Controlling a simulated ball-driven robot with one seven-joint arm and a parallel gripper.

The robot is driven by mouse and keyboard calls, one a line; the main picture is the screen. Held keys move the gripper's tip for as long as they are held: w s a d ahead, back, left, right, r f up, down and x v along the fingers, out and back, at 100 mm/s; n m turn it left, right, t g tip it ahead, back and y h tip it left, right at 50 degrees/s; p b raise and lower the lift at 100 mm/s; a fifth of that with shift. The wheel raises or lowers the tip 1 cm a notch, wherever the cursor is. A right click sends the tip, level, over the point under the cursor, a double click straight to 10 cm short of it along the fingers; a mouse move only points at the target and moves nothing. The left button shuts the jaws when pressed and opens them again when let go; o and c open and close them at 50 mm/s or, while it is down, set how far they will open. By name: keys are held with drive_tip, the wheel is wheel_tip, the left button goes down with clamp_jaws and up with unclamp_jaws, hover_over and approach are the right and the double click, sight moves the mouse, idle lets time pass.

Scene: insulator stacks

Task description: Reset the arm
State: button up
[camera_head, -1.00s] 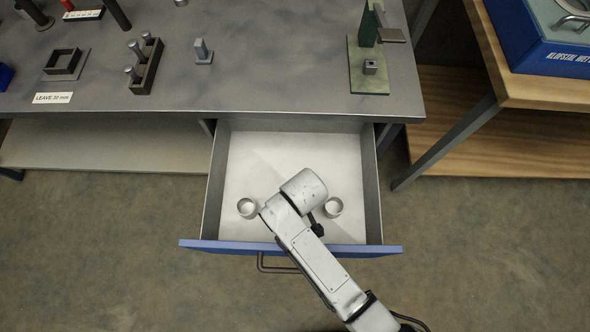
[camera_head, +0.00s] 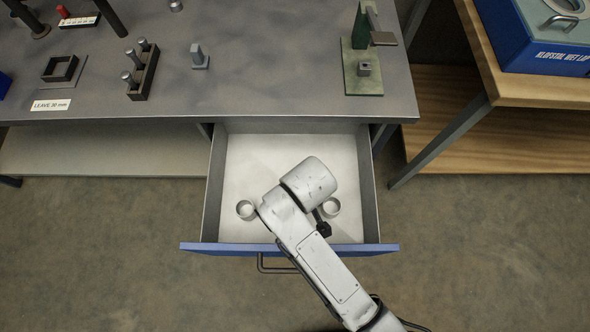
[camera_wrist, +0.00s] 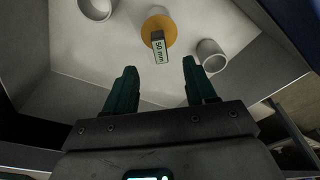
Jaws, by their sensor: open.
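My arm reaches over the open drawer (camera_head: 232,165) in the head view and hides its middle; my gripper is hidden there. In the wrist view my gripper (camera_wrist: 158,82) shows two dark green fingers spread apart with nothing between them. Beyond the fingertips, a yellow round piece (camera_wrist: 158,27) with a tag reading "50 mm" (camera_wrist: 159,46) lies on the drawer floor, apart from the fingers. A grey ring (camera_head: 245,209) sits left of my arm, and a second grey ring (camera_head: 330,207) sits to its right.
The grey workbench (camera_head: 270,85) above the drawer holds a block with several pegs (camera_head: 143,68), a square frame (camera_head: 59,69), a small grey part (camera_head: 199,56) and a green stand (camera_head: 361,60). A wooden table (camera_head: 530,85) with a blue case (camera_head: 545,45) stands at right. Floor is clear at left.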

drive_tip(key=shift+s+d+r, duration=0.1)
drive_tip(key=shift+r, duration=0.4)
